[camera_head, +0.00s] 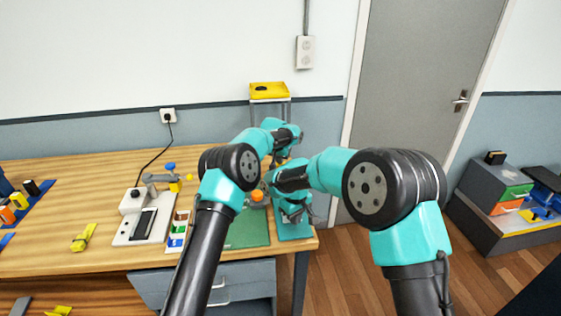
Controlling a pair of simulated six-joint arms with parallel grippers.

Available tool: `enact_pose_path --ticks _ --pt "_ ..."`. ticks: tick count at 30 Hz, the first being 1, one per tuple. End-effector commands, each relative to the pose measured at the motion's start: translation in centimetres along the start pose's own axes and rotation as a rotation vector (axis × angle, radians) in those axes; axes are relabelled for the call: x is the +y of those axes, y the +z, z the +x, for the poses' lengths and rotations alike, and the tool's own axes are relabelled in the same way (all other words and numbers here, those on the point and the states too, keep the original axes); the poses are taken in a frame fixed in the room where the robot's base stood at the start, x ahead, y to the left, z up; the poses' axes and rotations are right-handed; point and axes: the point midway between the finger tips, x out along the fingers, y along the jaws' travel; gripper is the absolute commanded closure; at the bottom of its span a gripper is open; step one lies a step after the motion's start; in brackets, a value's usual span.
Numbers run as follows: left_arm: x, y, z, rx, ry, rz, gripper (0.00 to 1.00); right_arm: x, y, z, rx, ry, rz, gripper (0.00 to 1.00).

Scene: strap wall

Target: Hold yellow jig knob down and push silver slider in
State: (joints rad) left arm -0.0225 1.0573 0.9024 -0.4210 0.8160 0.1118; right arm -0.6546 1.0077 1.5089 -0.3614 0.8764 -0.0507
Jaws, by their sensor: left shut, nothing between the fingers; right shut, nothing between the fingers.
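Both arms reach to the right end of the wooden bench. My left gripper (279,160) is the higher one, shut, and largely hidden behind my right arm. My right gripper (298,214) points down over the teal board (293,233) and is shut and empty. A round orange-yellow knob (257,196) on a grey base stands at the back of the green mat, just left of my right gripper. I cannot tell if it is the jig knob. I cannot make out the silver slider; my wrists cover much of that area.
A yellow tray (269,91) sits on a stand behind the arms. A parts tray (178,232) with coloured bins and a white device (142,226) lie left of the green mat (247,230). A yellow strap piece (84,238) lies farther left, with bare wood around it.

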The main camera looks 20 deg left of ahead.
Motion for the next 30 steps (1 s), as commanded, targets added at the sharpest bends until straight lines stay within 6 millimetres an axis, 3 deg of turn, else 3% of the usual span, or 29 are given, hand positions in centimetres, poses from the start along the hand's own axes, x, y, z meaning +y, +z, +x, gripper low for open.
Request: enact_pose_path --ticks 30 --pt "0.1 0.1 0.1 -0.002 0.001 0.000 1.00 2.0 -3.5 0.0 0.001 0.001 -0.001 1.00"
